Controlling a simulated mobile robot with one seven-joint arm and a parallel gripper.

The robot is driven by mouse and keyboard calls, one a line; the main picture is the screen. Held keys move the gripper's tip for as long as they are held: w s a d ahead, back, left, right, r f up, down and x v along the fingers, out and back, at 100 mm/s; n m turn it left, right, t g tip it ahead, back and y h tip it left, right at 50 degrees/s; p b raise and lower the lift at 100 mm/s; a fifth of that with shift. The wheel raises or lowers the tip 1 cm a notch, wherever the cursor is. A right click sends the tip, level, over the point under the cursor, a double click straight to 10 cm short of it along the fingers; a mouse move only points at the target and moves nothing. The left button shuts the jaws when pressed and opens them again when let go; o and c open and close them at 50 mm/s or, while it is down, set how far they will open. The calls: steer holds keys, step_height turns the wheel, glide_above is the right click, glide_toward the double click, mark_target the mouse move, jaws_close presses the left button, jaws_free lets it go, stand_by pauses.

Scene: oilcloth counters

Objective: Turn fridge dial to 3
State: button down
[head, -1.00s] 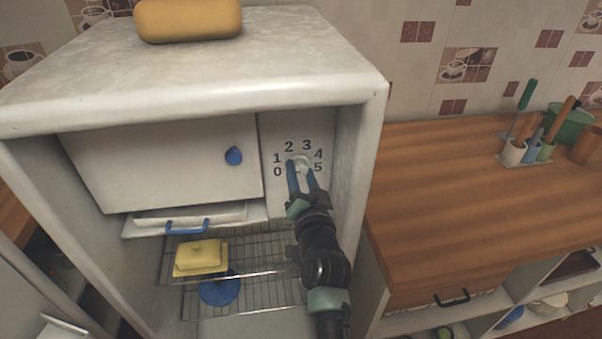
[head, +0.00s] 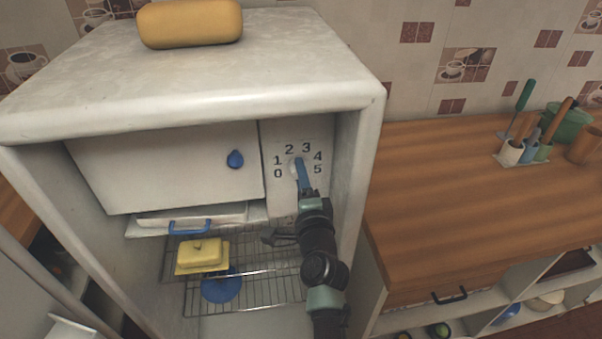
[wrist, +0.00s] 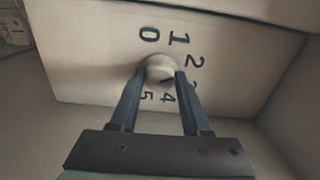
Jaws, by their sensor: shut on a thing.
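The fridge dial (head: 293,169) is a pale round knob on the white panel at the upper right inside the open fridge. Numbers 0 to 5 are printed around it. My gripper (head: 299,166) is shut on the dial, its blue fingers covering part of it in the head view. In the wrist view the dial (wrist: 159,66) sits between the two fingertips (wrist: 161,76), one on each side. A small dark mark shows on the dial's lower edge, toward the 3 and 4 side; I cannot tell exactly which number it points to.
Below are wire shelves with a yellow butter dish (head: 200,256) and a blue item (head: 221,289). A yellow loaf-shaped object (head: 190,23) lies on top. A wooden counter (head: 480,200) stands right.

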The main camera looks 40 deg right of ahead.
steer(key=shift+m+p, duration=1)
steer(key=shift+m, duration=3.5)
steer(key=shift+c, duration=1.8)
jaws_free()
steer(key=shift+s, duration=0.1)
steer(key=p+v, duration=0.3)
steer(key=v, duration=0.9)
steer(key=shift+s+p, duration=0.35)
steer(key=shift+s, duration=0.05)
steer(key=shift+a, duration=0.15)
